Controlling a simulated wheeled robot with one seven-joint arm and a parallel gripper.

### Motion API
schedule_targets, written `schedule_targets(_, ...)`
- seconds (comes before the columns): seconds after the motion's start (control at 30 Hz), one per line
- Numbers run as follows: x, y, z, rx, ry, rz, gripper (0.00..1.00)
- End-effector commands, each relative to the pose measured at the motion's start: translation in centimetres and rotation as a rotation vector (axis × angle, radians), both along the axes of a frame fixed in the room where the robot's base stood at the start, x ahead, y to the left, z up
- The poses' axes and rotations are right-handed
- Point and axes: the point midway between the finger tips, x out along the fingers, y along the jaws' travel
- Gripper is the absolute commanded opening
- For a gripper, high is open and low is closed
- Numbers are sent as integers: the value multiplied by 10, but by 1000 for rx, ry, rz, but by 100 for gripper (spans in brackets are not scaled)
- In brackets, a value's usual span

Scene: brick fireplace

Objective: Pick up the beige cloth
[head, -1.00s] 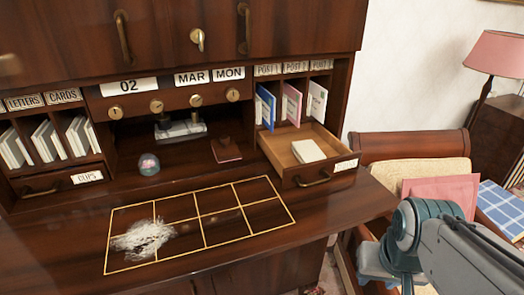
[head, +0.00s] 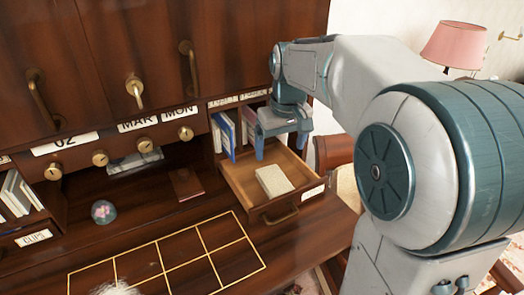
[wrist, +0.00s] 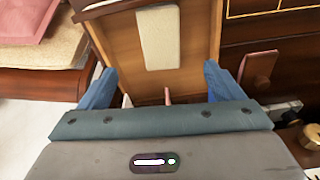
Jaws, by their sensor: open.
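The beige cloth (head: 274,180) is a folded, flat rectangular block lying in the open wooden drawer (head: 283,212) on the right of the desk. In the wrist view the cloth (wrist: 158,38) lies ahead of my gripper, between the lines of its two blue fingers. My gripper (head: 281,146) is open and empty, above the back of the drawer and in front of the post slots. It also shows in the wrist view (wrist: 160,85). The cloth is apart from the fingers and fully visible in the head view.
Blue and white envelopes (head: 226,135) stand in the post slots beside my gripper. A glass paperweight (head: 103,211) and a reddish-brown notebook (head: 186,183) sit on the desk to the left. White powder (head: 117,288) lies on the gold grid. Cabinet doors hang above.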

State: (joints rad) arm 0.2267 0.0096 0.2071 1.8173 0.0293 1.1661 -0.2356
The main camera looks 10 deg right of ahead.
Motion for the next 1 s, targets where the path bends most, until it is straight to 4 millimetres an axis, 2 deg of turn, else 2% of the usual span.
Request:
schedule_targets(0.07,6,-1,3,4,5,6,87)
schedule_targets(0.13,9,-1,-4,6,6,9,87)
schedule_targets(0.43,16,1,-61,6,8,9,87)
schedule_targets(0.77,19,2,-89,5,7,8,87)
schedule_targets(1.0,22,3,-124,5,6,8,87)
